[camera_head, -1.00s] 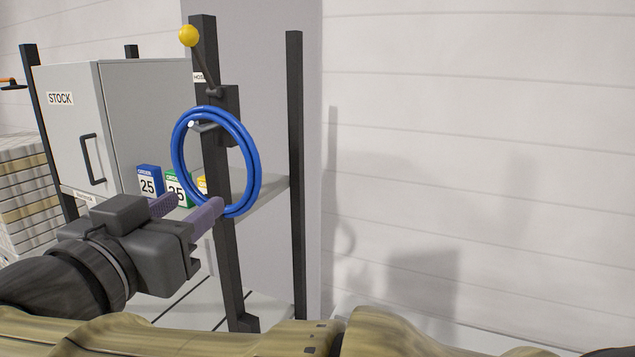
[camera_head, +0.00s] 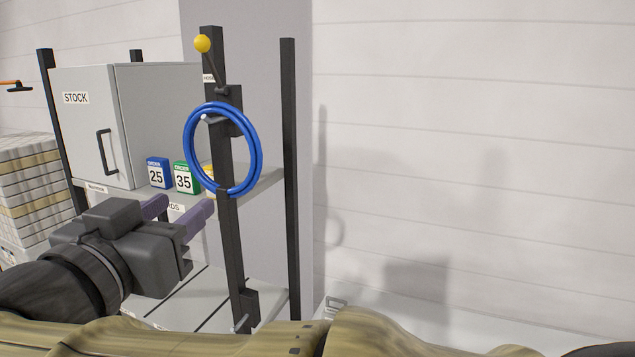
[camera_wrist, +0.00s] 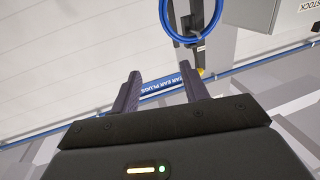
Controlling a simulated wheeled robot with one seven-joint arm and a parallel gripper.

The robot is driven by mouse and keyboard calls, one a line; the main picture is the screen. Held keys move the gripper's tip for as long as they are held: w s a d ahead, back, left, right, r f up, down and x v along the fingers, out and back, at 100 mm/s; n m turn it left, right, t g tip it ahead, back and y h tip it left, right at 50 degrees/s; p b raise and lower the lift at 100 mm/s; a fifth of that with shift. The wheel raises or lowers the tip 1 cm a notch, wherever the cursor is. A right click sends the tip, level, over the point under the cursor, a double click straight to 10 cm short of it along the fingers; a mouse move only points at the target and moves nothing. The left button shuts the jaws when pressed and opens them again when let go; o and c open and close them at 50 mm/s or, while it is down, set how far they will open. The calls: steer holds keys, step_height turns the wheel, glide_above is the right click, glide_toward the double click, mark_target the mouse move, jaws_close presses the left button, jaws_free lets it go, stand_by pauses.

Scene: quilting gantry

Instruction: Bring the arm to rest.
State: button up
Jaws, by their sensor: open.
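My gripper (camera_head: 178,210) is in the lower left of the head view, with its two purple fingers apart and nothing between them. It points toward the rack post, and its fingertips show below and left of the blue hose. In the wrist view my gripper (camera_wrist: 163,82) also shows open and empty. The coiled blue hose (camera_head: 190,150) hangs on a hook on the dark post, and its lower part shows at the top of the wrist view (camera_wrist: 171,28). Whether the fingers touch anything cannot be told, but no contact shows.
A grey STOCK cabinet (camera_head: 85,125) and small boxes, one blue (camera_head: 157,172) and one green (camera_head: 184,176), stand on the rack shelf (camera_head: 262,184). A yellow-knobbed lever (camera_head: 202,43) tops the dark post (camera_head: 232,255). The white wall (camera_head: 450,130) on the right has nothing before it.

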steer(key=w+d+f+n+t+y+b, duration=0.1)
steer(key=w+f+n+y+b, duration=0.15)
steer(key=w+f, duration=0.35)
steer(key=w+d+f+n+y+b, duration=0.1)
steer(key=w+f+y, duration=0.25)
steer(key=w, duration=0.45)
steer(key=w+d+f+n+g+y+b, duration=0.15)
steer(key=d+f, duration=0.25)
steer(key=f, duration=0.4)
steer(key=w+d+f+n+g+b, duration=0.1)
steer(key=w+d+f+g, duration=0.2)
steer(key=f, duration=0.5)
steer(key=s+d+f+m+g+h+b, duration=0.1)
steer(key=s+d+f+g, duration=0.2)
steer(key=d+f, duration=0.4)
steer(key=s+d+f+g+h+b, duration=0.1)
steer(key=s+d+f+g, duration=0.15)
steer(key=d+f, duration=0.45)
steer(key=s+d+f+m+g+h+b, duration=0.1)
steer(key=s+d+f+m+g+h, duration=0.1)
steer(key=s+d+f+g, duration=0.4)
steer(key=s+d+f, duration=0.2)
steer(key=s+f, duration=0.3)
steer(key=shift+m, duration=0.4)
